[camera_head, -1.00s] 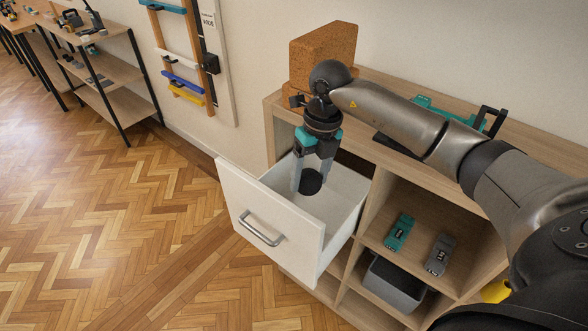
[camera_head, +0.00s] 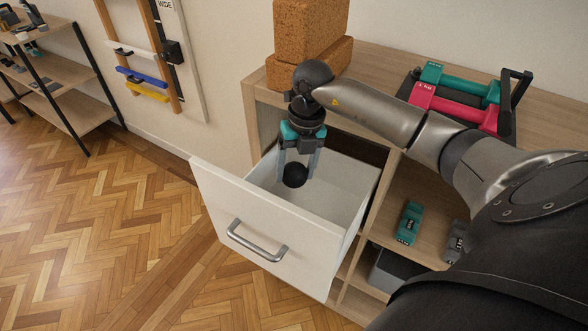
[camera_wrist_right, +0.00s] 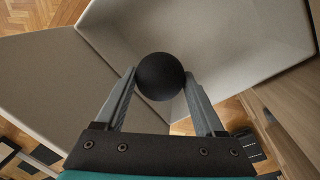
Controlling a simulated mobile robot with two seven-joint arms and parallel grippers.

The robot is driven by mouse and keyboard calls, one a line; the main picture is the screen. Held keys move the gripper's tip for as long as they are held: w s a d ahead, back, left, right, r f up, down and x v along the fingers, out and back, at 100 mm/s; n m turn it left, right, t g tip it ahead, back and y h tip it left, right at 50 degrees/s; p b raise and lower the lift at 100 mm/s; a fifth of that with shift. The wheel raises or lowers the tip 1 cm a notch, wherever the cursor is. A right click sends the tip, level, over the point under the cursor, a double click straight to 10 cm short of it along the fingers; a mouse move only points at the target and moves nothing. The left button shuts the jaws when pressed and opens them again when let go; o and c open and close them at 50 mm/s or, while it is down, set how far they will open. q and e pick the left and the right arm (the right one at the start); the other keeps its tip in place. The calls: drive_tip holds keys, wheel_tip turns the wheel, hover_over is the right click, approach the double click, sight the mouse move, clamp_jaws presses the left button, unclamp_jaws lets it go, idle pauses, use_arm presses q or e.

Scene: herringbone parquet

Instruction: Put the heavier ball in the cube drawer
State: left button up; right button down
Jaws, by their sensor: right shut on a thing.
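My right gripper (camera_head: 296,176) is shut on a black ball (camera_head: 295,175). It holds the ball over the open white drawer (camera_head: 255,225) of the wooden shelf unit. In the right wrist view the ball (camera_wrist_right: 160,76) sits between the two grey fingertips (camera_wrist_right: 160,84), with the drawer's pale inside around it. The part of the drawer floor that shows is empty. I cannot tell from the frames how high the ball is above the floor. No second ball shows. My left gripper is not in view.
Cork blocks (camera_head: 312,62) stand on the wooden cabinet (camera_head: 365,70), behind my right arm. Teal and pink dumbbells (camera_head: 455,108) lie on its top at the right. An open cubby holds a teal item (camera_head: 409,222) and a grey item (camera_head: 455,240). Parquet floor (camera_head: 120,230) is clear at the left.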

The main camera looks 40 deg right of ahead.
sight(300, 182)
drive_tip(key=shift+r, duration=0.1)
drive_tip(key=shift+f+b, duration=0.4)
drive_tip(key=shift+f, duration=0.2)
wheel_tip(300, 182, down, 11)
drive_tip(key=b, duration=0.7)
drive_tip(key=shift+b, duration=0.35)
unclamp_jaws()
drive_tip(key=shift+s+d+r+p, duration=0.1)
drive_tip(key=shift+d+r+p, duration=0.05)
drive_tip(key=shift+r, duration=1.1)
drive_tip(key=shift+s+d+r+p, duration=0.1)
drive_tip(key=shift+d+r+p, duration=0.1)
drive_tip(key=shift+r, duration=1.05)
drive_tip(key=shift+d+r+p, duration=0.1)
drive_tip(key=shift+r+p, duration=0.05)
drive_tip(key=shift+r, duration=1.1)
